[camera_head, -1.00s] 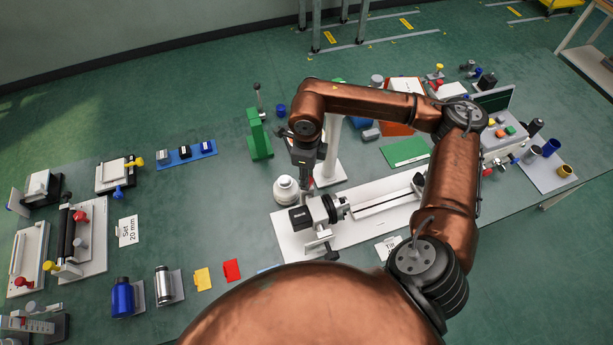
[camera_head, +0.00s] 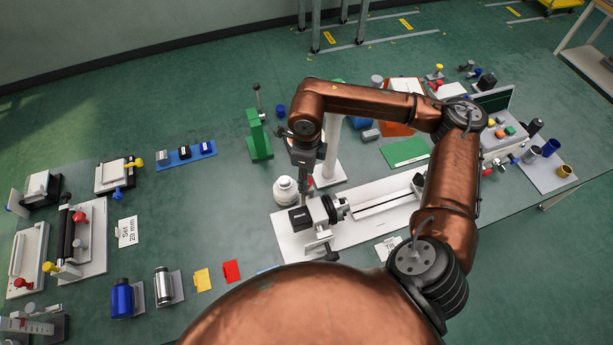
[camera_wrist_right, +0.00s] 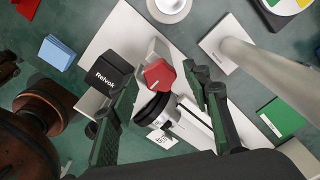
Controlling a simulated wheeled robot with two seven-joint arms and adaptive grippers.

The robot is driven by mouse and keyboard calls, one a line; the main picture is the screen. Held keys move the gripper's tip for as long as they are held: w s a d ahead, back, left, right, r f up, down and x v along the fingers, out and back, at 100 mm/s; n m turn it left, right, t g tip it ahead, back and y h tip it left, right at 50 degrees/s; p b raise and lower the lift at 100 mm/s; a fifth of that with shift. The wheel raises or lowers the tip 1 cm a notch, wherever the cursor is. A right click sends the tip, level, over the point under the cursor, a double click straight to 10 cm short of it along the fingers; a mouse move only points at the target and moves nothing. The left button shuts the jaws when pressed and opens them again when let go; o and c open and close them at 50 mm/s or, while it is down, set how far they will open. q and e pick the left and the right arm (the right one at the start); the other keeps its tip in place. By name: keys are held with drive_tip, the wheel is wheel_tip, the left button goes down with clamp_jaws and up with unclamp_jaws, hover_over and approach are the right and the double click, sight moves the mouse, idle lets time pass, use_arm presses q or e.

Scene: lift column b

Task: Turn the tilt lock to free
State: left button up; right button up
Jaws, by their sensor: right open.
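The device with the black box (camera_head: 300,217) and a black round collar (camera_head: 328,208) lies on a white plate (camera_head: 287,243). In the right wrist view the black box (camera_wrist_right: 107,74) carries the word "Rehvok". Beside it is a red faceted knob (camera_wrist_right: 158,75) with a pale mark; I cannot read a lock setting on it. My right gripper (camera_wrist_right: 161,78) is open, its two dark fingers on either side of the red knob in the picture. I cannot tell whether they touch it. In the head view my right gripper (camera_head: 305,185) points down above the device. My left gripper is not in view.
A white post (camera_head: 333,150) on a square base stands close behind my right gripper. A white round object (camera_head: 286,190) is left of it, and a green stand (camera_head: 259,137) is farther back. A partly hidden label card (camera_head: 386,249) lies in front of the plate.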

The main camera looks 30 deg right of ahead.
wheel_tip(320, 180, up, 12)
drive_tip(key=shift+f, duration=0.15)
drive_tip(key=shift+s, duration=0.1)
idle(0.6)
